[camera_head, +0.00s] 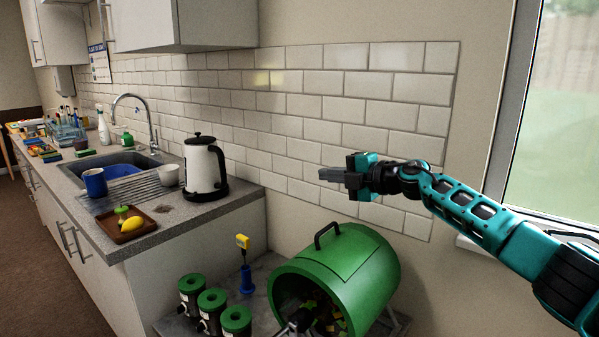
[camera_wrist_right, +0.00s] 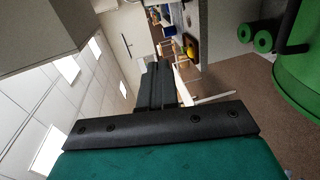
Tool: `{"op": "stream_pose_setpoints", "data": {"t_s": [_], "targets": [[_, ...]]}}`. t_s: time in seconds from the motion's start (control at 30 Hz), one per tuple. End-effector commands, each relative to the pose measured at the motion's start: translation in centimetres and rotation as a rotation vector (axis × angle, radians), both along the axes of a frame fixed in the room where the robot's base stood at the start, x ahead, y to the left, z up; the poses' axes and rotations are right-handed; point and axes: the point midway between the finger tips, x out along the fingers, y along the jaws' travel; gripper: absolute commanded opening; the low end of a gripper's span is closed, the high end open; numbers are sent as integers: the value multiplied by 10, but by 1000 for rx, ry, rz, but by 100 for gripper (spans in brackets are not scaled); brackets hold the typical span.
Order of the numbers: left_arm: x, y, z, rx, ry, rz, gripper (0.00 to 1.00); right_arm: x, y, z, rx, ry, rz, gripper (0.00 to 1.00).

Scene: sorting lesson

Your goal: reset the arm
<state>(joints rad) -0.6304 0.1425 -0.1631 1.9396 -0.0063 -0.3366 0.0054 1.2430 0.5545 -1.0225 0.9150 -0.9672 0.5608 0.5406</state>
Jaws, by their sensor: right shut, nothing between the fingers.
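My right arm (camera_head: 480,205) comes in from the right in the head view, raised and stretched out to the left in front of the tiled wall. Its gripper (camera_head: 325,174) is shut and empty, clear above the green drum and to the right of the kettle. In the right wrist view the dark fingers (camera_wrist_right: 154,88) lie together with nothing between them. My left gripper is not in view.
A green drum (camera_head: 350,262) holding small coloured pieces stands below the gripper, beside several green-topped canisters (camera_head: 212,300). The counter (camera_head: 150,232) carries a kettle (camera_head: 205,168), a blue mug (camera_head: 95,182) and a brown tray (camera_head: 112,232). A window (camera_head: 555,120) is at right.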

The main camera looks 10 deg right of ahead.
Motion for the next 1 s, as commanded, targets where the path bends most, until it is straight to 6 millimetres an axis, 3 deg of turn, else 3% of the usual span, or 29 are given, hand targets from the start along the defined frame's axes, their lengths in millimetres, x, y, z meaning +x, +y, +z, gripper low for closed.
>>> {"op": "stream_pose_setpoints", "data": {"t_s": [0.03,0.2,0.4,0.67,0.87,1.0], "targets": [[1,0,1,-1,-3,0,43,-6,19,-13,48,0,7,0],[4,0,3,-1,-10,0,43,-33,71,-48,300,-1,-63,0],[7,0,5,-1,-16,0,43,-75,88,-89,596,94,-273,0],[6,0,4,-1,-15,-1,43,-151,60,-164,853,367,-667,0],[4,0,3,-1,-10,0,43,-239,27,-228,924,664,-992,0],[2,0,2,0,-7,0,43,-313,7,-263,910,883,-1192,0]]}}
